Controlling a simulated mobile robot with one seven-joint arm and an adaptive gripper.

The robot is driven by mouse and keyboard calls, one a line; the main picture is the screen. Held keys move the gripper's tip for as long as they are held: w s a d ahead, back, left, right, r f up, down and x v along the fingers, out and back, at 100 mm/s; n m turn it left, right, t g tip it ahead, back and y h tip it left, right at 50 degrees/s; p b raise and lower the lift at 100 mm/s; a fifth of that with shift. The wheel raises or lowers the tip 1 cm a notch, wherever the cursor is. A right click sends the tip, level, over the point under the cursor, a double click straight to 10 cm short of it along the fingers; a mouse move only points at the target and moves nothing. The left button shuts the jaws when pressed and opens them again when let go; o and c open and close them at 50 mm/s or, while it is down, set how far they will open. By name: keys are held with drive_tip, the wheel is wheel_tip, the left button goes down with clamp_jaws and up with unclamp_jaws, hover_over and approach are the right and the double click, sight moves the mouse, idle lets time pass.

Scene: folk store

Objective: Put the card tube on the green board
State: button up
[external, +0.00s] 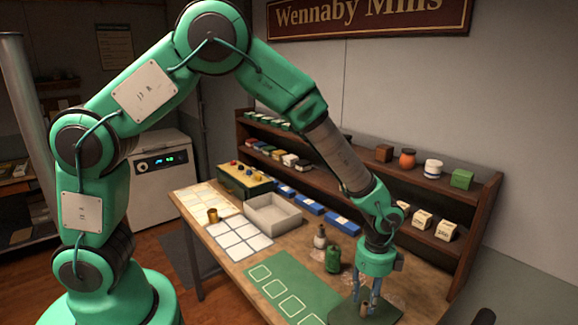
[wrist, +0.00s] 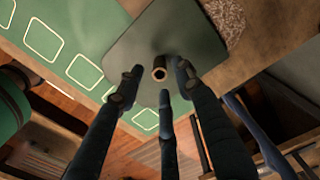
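The card tube (wrist: 159,72) is short and brown with an open end. It stands upright on the dark green board (wrist: 195,30), seen almost end-on in the wrist view. In the external view the tube (external: 366,308) shows small and low on the board (external: 345,311) at the lower right. My gripper (wrist: 160,80) has its three fingers spread around the tube, with gaps visible between the fingertips and the tube. In the external view my gripper (external: 371,300) points straight down over the board and partly hides the tube.
A green mat with white outlined squares (external: 262,272) lies left of the board. A dark green canister (external: 333,259) and a grey bottle (external: 320,238) stand behind it. A grey tray (external: 272,222) and blue boxes sit farther back. A wooden shelf (external: 400,222) lines the wall.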

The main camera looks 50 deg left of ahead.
wheel_tip(320, 180, up, 9)
drive_tip(key=shift+p, duration=0.45)
idle(0.3)
drive_tip(key=shift+r, duration=0.1)
drive_tip(key=s+a+r+n+t, duration=0.1)
drive_tip(key=s+a+r+n, duration=0.35)
drive_tip(key=a+r, duration=0.6)
drive_tip(key=s+a+r+n+t, duration=0.2)
drive_tip(key=s+a+r+n, duration=0.25)
drive_tip(key=a+r, duration=0.65)
drive_tip(key=s+a+r+n+t, duration=0.1)
drive_tip(key=s+a+r+n, duration=0.1)
drive_tip(key=s, duration=0.4)
drive_tip(key=s+a+r+n, duration=0.3)
drive_tip(key=s+a+n, duration=0.1)
drive_tip(key=s+a, duration=0.1)
drive_tip(key=s+a+r+n+t, duration=0.1)
drive_tip(key=s+a+r+n, duration=0.1)
drive_tip(key=s, duration=0.5)
drive_tip(key=shift+a+r+n+t, duration=0.3)
drive_tip(key=shift+a+n, duration=0.2)
drive_tip(key=shift+a, duration=0.75)
